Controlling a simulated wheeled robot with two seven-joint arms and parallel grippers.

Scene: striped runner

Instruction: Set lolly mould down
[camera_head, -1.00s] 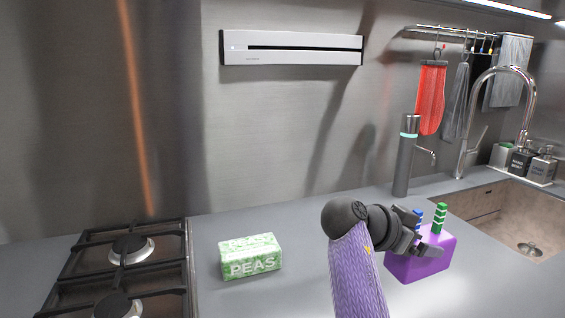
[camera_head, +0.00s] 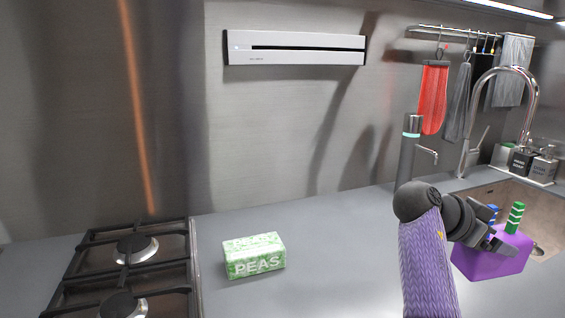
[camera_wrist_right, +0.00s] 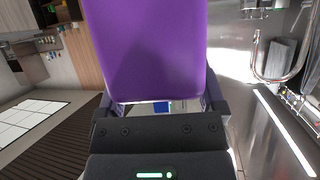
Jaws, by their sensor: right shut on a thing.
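The lolly mould is a purple block (camera_head: 490,262) with a green striped stick (camera_head: 515,217) and a blue striped stick (camera_head: 492,213) standing up from it. It is at the right of the head view, slightly tilted, in front of the sink. My right gripper (camera_head: 492,242) is shut on the mould at its upper side. In the right wrist view the purple mould (camera_wrist_right: 152,50) fills the space between the fingers of my right gripper (camera_wrist_right: 160,104). I cannot tell from the head view how far its underside is above the counter. My left gripper is not in view.
A green PEAS box (camera_head: 254,256) sits on the grey counter (camera_head: 330,250), with bare counter to its right. A gas hob (camera_head: 130,270) is at the left. A grey bottle-like cylinder (camera_head: 408,150), a tap (camera_head: 537,90) and a sink (camera_head: 497,195) are at the right.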

